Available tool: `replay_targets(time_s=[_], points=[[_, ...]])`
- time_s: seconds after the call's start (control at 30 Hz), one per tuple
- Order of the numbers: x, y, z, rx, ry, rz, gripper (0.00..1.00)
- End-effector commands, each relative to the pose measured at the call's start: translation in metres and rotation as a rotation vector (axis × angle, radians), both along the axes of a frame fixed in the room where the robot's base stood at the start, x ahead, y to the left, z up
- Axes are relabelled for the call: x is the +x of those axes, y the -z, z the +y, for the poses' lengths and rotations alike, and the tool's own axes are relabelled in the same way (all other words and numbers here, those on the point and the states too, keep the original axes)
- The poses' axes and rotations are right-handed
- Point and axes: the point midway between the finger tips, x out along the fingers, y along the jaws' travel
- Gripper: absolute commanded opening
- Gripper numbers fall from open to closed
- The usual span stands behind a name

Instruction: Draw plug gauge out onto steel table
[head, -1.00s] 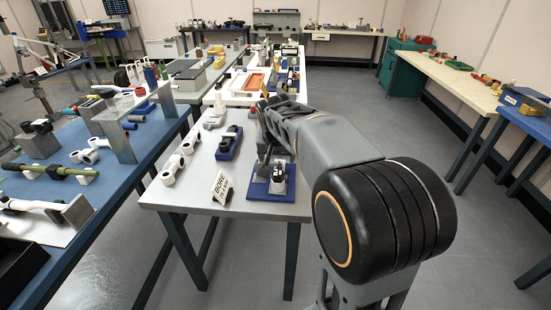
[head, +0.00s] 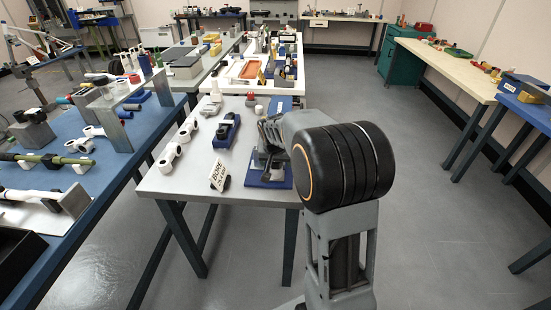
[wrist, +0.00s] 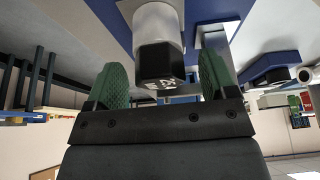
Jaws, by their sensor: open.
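A blue base (head: 281,184) sits on the front of the pale steel table (head: 190,184), mostly hidden by my arm in the head view. In the wrist view a pale cylinder (wrist: 158,20) stands on the blue base (wrist: 210,9). A black faceted end (wrist: 160,62), which looks like the plug gauge's handle, sticks out of it. My gripper (wrist: 163,80) is open, with green pads on either side of the black end. Gaps show between the pads and the handle. In the head view my gripper (head: 265,168) is low over the blue base.
A small BORE sign (head: 218,175) stands left of the base. The table's front left is bare. A blue table (head: 70,205) full of parts is at the left.

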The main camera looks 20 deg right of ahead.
Motion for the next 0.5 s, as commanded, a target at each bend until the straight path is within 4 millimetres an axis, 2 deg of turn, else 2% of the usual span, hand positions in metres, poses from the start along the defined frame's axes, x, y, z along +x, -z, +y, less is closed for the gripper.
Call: replay_targets(time_s=[0.23,0.5], points=[[0.0001,0.0001,-0.0002,0.0,0.0,0.0,0.77],[0.0001,0.0001,-0.0002,0.0,0.0,0.0,0.51]])
